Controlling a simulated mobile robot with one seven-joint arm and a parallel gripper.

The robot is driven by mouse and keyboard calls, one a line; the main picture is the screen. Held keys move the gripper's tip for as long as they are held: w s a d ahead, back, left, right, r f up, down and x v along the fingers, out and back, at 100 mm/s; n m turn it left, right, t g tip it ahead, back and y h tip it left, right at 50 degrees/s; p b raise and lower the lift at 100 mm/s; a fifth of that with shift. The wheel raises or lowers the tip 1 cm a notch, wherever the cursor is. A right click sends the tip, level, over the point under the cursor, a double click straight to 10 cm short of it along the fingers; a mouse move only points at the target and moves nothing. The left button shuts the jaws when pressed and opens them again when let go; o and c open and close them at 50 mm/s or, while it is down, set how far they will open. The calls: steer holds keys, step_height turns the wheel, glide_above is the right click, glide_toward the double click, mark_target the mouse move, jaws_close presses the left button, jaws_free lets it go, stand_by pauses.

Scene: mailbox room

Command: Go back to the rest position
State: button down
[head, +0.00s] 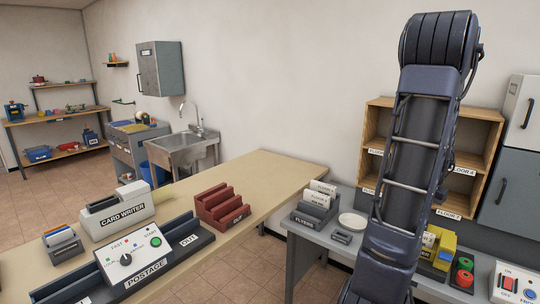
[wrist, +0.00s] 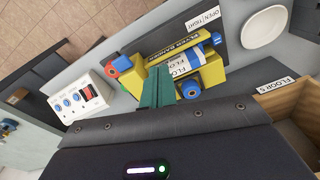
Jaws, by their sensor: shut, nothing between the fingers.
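My gripper (wrist: 156,82) shows in the wrist view as two teal fingers pressed together, with nothing between them. The fingertips appear in front of a yellow device (wrist: 211,71) with a blue roller and paper labels; I cannot tell how far apart they are. In the head view my arm rises on the right in front of the wooden shelf unit, and my gripper is not visible there. The yellow device also shows in the head view (head: 445,240), partly behind my arm.
The wooden pigeonhole shelf (head: 481,114) stands behind my arm. A white plate (head: 352,222) and a flyer holder (head: 316,207) are on the grey table. A white switch box (head: 516,284) sits at right. The beige table (head: 268,178) is mostly clear at its far end.

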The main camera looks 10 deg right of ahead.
steer(key=w+a+r+n+t, duration=0.1)
steer(key=a+r+n, duration=0.2)
steer(key=a+r, duration=0.5)
steer(key=w+a+r+n+t, duration=0.1)
steer(key=a+r+n, duration=0.2)
steer(key=a, duration=1)
steer(key=s+a+r+n+t, duration=0.1)
steer(key=s+a+r+n, duration=0.1)
steer(key=s+a, duration=0.3)
steer(key=s+a+r+n, duration=0.3)
steer(key=s+a, duration=0.3)
steer(key=a, duration=0.5)
steer(key=shift+s+a+r+n+t+y, duration=0.2)
steer(key=shift+a+r+n+t+y, duration=0.1)
steer(key=shift+a+n+t, duration=0.15)
steer(key=shift+w+d, duration=0.1)
